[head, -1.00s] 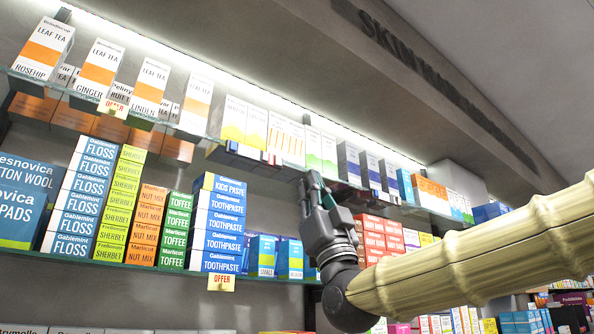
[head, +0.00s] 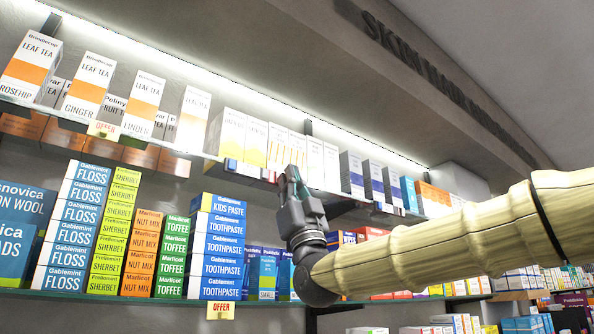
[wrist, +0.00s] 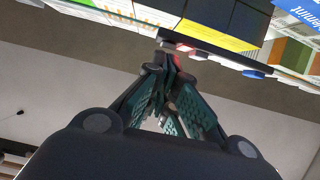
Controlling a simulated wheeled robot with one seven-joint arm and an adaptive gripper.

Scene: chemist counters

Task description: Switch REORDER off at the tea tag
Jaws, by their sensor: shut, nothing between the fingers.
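My gripper (head: 291,172) is shut and empty. It points up at the front edge of the upper glass shelf, below white cartons with yellow and orange marks. Small blue (head: 231,164) and red (head: 268,175) parts sit along that edge, just left of my fingertips. In the wrist view, my fingertips (wrist: 168,58) reach close to a small red part (wrist: 185,47) on the edge, and a blue part (wrist: 253,74) lies further right. I cannot tell whether the fingers touch anything. No REORDER lettering is readable, and I cannot tell which part belongs to the tea tag.
Stacked toothpaste boxes (head: 216,245) and toffee boxes (head: 172,257) fill the lower shelf. The space in front of the shelves is open.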

